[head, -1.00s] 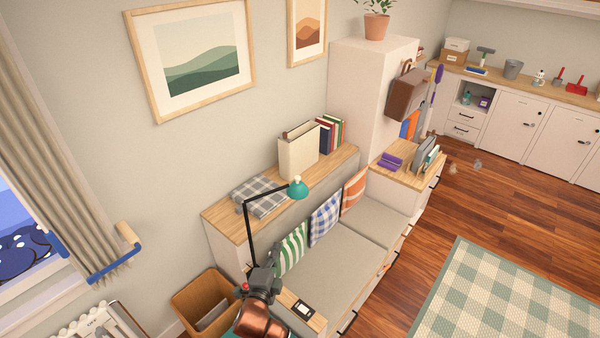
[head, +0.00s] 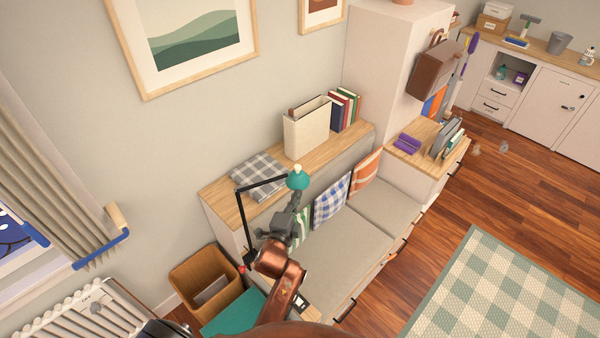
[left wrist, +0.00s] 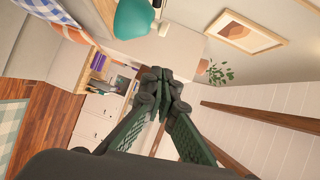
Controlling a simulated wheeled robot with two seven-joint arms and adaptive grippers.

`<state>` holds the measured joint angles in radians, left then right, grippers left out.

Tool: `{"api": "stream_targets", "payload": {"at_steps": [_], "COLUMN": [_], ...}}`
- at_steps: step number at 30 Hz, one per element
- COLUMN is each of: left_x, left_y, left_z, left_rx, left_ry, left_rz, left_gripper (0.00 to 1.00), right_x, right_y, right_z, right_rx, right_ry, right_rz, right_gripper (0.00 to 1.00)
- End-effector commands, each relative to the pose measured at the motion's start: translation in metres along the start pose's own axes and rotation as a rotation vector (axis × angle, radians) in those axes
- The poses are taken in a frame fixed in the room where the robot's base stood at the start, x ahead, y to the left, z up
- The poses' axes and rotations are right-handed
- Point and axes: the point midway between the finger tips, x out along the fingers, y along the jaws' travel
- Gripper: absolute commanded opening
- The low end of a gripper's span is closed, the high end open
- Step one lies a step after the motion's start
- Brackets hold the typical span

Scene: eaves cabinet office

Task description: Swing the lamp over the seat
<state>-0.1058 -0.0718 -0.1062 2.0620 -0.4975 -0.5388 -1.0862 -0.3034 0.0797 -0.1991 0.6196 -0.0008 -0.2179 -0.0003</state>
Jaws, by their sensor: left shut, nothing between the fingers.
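The lamp has a teal shade (head: 298,178) on a thin black jointed arm (head: 262,186). It stands at the near end of the bench, with the shade by the shelf's front edge. The seat (head: 345,248) is a grey cushioned bench to the right of the lamp. My left gripper (head: 297,194) is just below the shade in the head view; I cannot tell whether they touch. In the left wrist view its fingers (left wrist: 163,78) are shut and empty, with the teal shade (left wrist: 133,18) beyond them at upper left. My right gripper is not in view.
Striped and checked pillows (head: 331,200) lean along the seat's back. The wooden shelf (head: 225,205) behind holds a folded plaid cloth (head: 258,176), a box file (head: 307,127) and books. A wooden bin (head: 205,278) stands left of the bench. The floor by the rug (head: 480,295) is clear.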

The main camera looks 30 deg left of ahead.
Motion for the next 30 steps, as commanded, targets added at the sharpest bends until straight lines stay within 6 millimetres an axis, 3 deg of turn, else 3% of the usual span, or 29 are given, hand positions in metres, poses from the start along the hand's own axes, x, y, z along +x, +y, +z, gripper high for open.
{"api": "stream_targets", "payload": {"at_steps": [6, 12, 19, 30], "left_x": [0.049, 0.085, 0.103, 0.107], "left_y": [-0.003, -0.002, -0.002, 0.0], "left_z": [-0.003, 0.002, 0.02, 0.025], "left_rx": [-0.001, 0.001, 0.002, 0.0], "left_ry": [0.003, 0.002, 0.006, 0.005], "left_rz": [0.0, 0.002, 0.0, 0.001], "left_gripper": [0.0, 0.0, 0.0, 0.0], "right_x": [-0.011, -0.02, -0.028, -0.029], "right_y": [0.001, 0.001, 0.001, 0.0], "right_z": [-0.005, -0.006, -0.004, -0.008], "right_rx": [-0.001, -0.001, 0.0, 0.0], "right_ry": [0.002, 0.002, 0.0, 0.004], "right_rz": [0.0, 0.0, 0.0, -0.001], "right_gripper": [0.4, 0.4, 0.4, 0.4]}}
